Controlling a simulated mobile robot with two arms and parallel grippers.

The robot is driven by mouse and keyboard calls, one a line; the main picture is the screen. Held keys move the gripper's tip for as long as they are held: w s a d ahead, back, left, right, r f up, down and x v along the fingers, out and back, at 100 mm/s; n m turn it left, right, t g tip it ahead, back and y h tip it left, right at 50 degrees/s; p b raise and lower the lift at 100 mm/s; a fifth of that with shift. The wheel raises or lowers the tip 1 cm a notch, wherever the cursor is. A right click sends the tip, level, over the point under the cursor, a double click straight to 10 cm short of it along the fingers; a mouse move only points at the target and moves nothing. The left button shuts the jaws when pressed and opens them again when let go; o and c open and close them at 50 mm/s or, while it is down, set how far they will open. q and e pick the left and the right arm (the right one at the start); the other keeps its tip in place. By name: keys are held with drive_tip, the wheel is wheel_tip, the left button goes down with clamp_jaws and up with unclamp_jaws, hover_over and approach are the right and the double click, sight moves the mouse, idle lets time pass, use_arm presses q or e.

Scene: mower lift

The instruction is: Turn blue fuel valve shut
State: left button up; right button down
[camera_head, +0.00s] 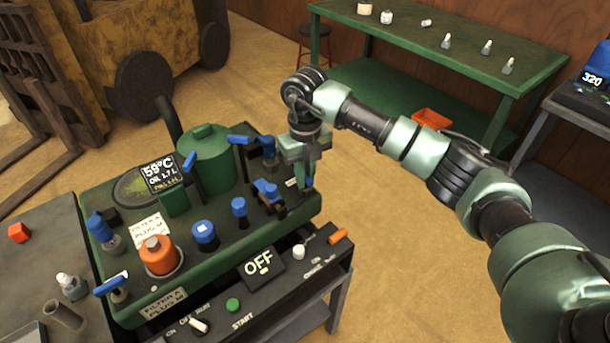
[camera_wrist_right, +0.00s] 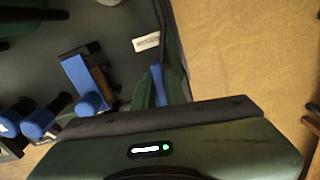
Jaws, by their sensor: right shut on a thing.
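My right gripper (camera_head: 306,183) points down at the right end of the green machine (camera_head: 185,270). It is shut on a slim blue handle, which I take to be the blue fuel valve (camera_head: 310,190); the fingers hide most of it. In the right wrist view the blue valve (camera_wrist_right: 158,84) shows as a narrow strip between the green fingers. A small white label (camera_wrist_right: 146,42) lies beside it, too blurred to read. The handle's exact angle is hard to tell. My left gripper is not in view.
Close to the gripper stand a blue lever assembly (camera_head: 266,191) and a blue-topped post (camera_head: 268,147). Several other blue knobs and an orange cap (camera_head: 159,255) are on the machine. A display (camera_head: 262,267) reads OFF. A green workbench (camera_head: 440,50) stands behind; floor right of the machine is clear.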

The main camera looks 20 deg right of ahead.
drive_tip(key=m, duration=0.4)
drive_tip(key=shift+m, duration=0.3)
drive_tip(key=m, duration=0.3)
drive_tip(key=shift+m, duration=0.3)
drive_tip(key=m, duration=0.4)
drive_tip(key=shift+r+p, duration=0.1)
drive_tip(key=shift+p, duration=0.2)
drive_tip(key=shift+m, duration=2.2)
drive_tip(key=shift+w, duration=0.1)
drive_tip(key=c, duration=1.5)
unclamp_jaws()
drive_tip(key=shift+o, duration=0.2)
